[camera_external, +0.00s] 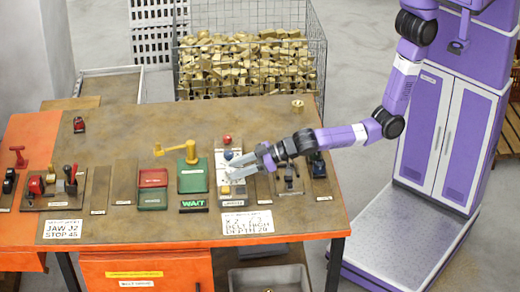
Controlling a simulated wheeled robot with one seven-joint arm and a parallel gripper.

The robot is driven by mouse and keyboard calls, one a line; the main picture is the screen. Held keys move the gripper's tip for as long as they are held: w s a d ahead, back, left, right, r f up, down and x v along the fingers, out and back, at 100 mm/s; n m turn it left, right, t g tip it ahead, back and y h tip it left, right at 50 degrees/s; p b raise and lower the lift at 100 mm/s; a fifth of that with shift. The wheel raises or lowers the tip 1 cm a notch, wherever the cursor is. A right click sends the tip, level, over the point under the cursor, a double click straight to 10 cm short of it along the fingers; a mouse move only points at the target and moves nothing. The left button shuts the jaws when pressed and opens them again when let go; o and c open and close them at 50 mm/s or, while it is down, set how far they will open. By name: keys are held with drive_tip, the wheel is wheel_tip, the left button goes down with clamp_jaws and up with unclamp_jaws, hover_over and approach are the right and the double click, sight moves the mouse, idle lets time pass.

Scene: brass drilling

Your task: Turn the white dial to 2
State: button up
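A pale control panel (233,193) lies on the workbench, right of centre. My gripper (231,169) reaches in from the right, low over this panel. Its two pale fingers look spread, with a gap between them, and I see nothing held. The fingers cover part of the panel. I cannot tell whether they touch anything.
A red knob (227,140) and a blue knob (228,155) stand close by. A yellow crank (178,150), a green box (192,176) and a red box (153,178) are to the left. A black device (290,180) is to the right. The bench's back half is mostly clear.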

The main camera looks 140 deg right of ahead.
drive_tip(key=shift+o, duration=0.2)
drive_tip(key=shift+r, duration=0.1)
drive_tip(key=b+v, duration=0.1)
drive_tip(key=v, duration=0.6)
drive_tip(key=shift+s+a, duration=0.3)
idle(0.4)
